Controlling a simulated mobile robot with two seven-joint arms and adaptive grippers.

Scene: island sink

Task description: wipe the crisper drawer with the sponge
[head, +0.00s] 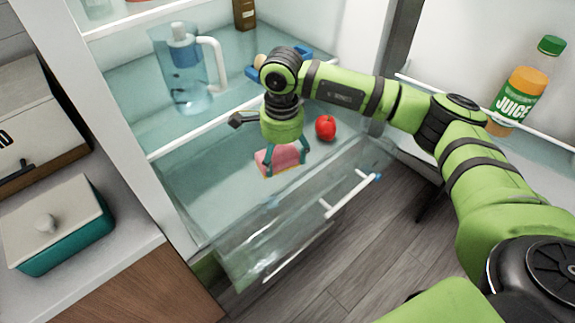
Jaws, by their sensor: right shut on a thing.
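My right gripper (287,150) reaches into the open fridge and is shut on a pink sponge (277,161). It holds the sponge over the clear crisper drawer (215,190), which is pulled out at the bottom of the fridge. I cannot tell whether the sponge touches the drawer's surface. My left gripper is not in view.
A red apple (326,127) lies just right of the gripper. A water pitcher (183,70) stands on the shelf at left. A juice bottle (520,85) sits in the door. A teal box (62,228) is on the left counter. The floor at lower right is clear.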

